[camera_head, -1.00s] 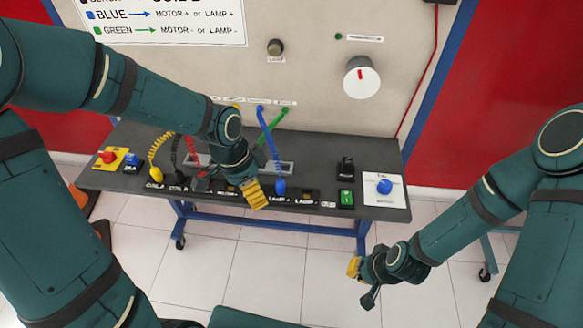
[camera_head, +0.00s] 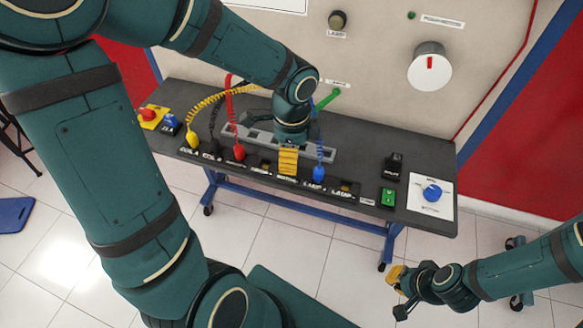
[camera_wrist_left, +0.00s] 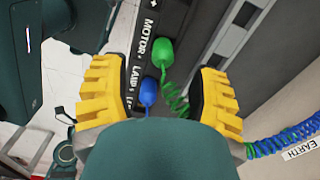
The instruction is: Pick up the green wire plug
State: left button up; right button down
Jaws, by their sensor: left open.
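The green wire plug (camera_wrist_left: 163,53) stands at the bench's socket strip in the left wrist view, with its coiled green wire running down to the right. My left gripper (camera_wrist_left: 158,95) is open, its yellow-padded fingers on either side of the green plug and the blue plug (camera_wrist_left: 148,92). Neither finger visibly touches the green plug. In the head view my left gripper (camera_head: 288,160) hangs over the socket strip and hides the green plug; only the green wire's upper end (camera_head: 327,98) shows. My right gripper (camera_head: 398,293) appears open and empty, off the bench's front right.
The dark bench (camera_head: 345,150) holds a red plug (camera_head: 239,152), a yellow plug (camera_head: 193,139), the blue plug just right of my left gripper, a green switch (camera_head: 388,196) and a blue knob (camera_head: 432,192). An upright panel (camera_head: 380,85) rises behind. Tiled floor lies in front.

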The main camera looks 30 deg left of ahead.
pick_arm(q)
notch_tip(320, 180, down, 6)
jog(key=shift+w+a+r+b, duration=0.1)
jog(key=shift+a+r+b, duration=0.1)
jog(key=shift+b, duration=0.8)
jog(key=shift+r, duration=0.1)
grip_shut()
